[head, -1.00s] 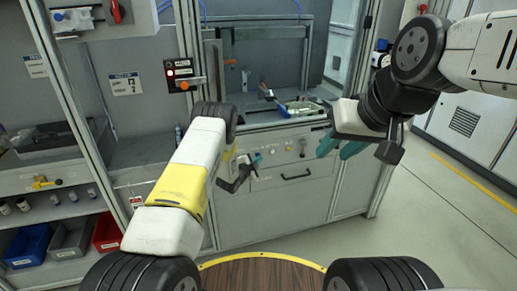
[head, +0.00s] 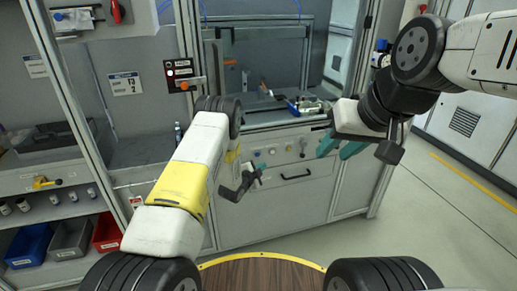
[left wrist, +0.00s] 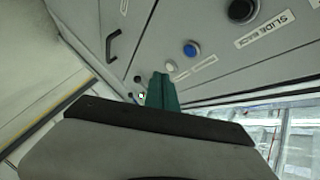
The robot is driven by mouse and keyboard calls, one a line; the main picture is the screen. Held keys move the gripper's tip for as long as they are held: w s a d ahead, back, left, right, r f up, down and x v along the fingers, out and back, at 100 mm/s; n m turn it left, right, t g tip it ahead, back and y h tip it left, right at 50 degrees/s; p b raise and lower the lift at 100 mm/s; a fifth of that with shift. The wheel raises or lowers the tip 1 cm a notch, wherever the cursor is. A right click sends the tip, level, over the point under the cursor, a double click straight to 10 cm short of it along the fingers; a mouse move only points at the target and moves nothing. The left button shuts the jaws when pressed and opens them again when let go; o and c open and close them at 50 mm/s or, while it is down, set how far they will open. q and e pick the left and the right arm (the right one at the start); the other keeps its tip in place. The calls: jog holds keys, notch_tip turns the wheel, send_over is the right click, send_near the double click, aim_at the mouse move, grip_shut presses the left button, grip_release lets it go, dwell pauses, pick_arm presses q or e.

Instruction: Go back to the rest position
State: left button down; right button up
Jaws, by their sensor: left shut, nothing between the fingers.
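My left gripper (head: 257,174) hangs in front of the grey cabinet of the workstation, below the row of knobs and left of the drawer handle. Its teal fingers are together with nothing between them. They also show in the left wrist view (left wrist: 164,91), closed, with the cabinet front behind them. My right gripper (head: 340,147) is at the right, in front of the bench's right side. Its two teal fingers are apart and nothing shows between them. My left forearm hides part of the cabinet.
A bench recess holds a blue item (head: 293,107) and small metal parts. A cabinet drawer handle (head: 296,177) and a blue button (left wrist: 190,49) are close to my left gripper. Left shelves hold blue (head: 28,244), grey and red bins (head: 107,232). Floor at the right is clear.

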pick_arm(q)
jog(key=s+a+r+n+g+y, duration=0.1)
jog(key=s+a+r+n+y, duration=0.2)
jog(key=r, duration=0.7)
jog(key=s+a+r+n+g, duration=0.1)
jog(key=a+r+n, duration=0.25)
jog(key=r, duration=0.55)
jog(key=s+a+r+n+y, duration=0.2)
jog(key=a+r, duration=0.3)
jog(key=r, duration=0.5)
jog(key=s+a+r+n+g, duration=0.2)
jog(key=s+r+n, duration=0.1)
jog(key=s+r, duration=0.55)
jog(key=s+r+n+g, duration=0.1)
jog(key=s+n+g, duration=0.2)
jog(key=s, duration=2.7)
jog(key=shift+s+a+r+n+g, duration=0.2)
jog(key=shift+s+n+g, duration=0.15)
jog(key=shift+n, duration=0.5)
jog(key=shift+w+d+h, duration=0.1)
jog(key=shift+h, duration=0.2)
